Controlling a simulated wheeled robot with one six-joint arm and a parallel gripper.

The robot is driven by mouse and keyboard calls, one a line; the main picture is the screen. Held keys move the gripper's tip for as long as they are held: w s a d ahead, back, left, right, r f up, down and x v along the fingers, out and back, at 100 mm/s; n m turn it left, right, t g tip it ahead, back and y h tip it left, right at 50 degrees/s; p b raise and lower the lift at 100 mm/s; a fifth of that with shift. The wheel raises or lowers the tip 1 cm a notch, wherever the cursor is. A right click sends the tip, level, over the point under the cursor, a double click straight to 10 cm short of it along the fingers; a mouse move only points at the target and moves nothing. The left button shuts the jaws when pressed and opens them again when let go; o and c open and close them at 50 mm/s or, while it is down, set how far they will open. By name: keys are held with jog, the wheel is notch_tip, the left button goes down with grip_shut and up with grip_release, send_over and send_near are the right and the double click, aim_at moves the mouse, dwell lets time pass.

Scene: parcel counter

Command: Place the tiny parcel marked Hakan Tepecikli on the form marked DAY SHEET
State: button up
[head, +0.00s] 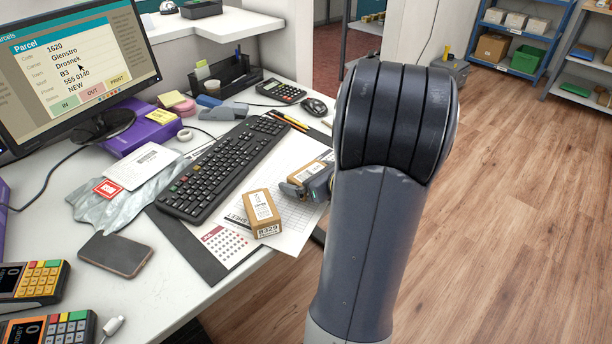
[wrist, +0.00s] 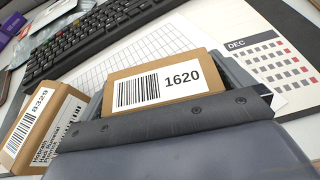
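The parcel labelled 1620 (wrist: 158,83) sits between the two fingers of my gripper (wrist: 165,88), which press close on both sides of it. In the head view this brown parcel (head: 309,172) is partly hidden behind my gripper (head: 306,186). I cannot tell whether it touches the paper below. A second small brown parcel, labelled 8329 (head: 262,212), lies to the left of my gripper; it also shows at the left of the wrist view (wrist: 45,122). Its name lines are too small to read surely. The gridded form (head: 292,240) lies under both parcels; only "SHEET" of its heading is readable.
A keyboard (head: 222,168) lies left of the form, and a December calendar card (head: 229,246) lies in front. A phone (head: 115,254), card terminals (head: 40,325) and a grey bag (head: 110,205) fill the left side. A calculator (head: 281,91) and mouse (head: 314,106) stand behind.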

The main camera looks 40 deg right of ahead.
jog(key=shift+s+r, duration=0.15)
jog(key=shift+r, duration=0.15)
jog(key=a+p+v, duration=0.1)
jog(key=p+v, duration=0.2)
jog(key=v, duration=0.8)
jog(key=shift+s+d, duration=0.35)
jog(key=shift+d, duration=0.15)
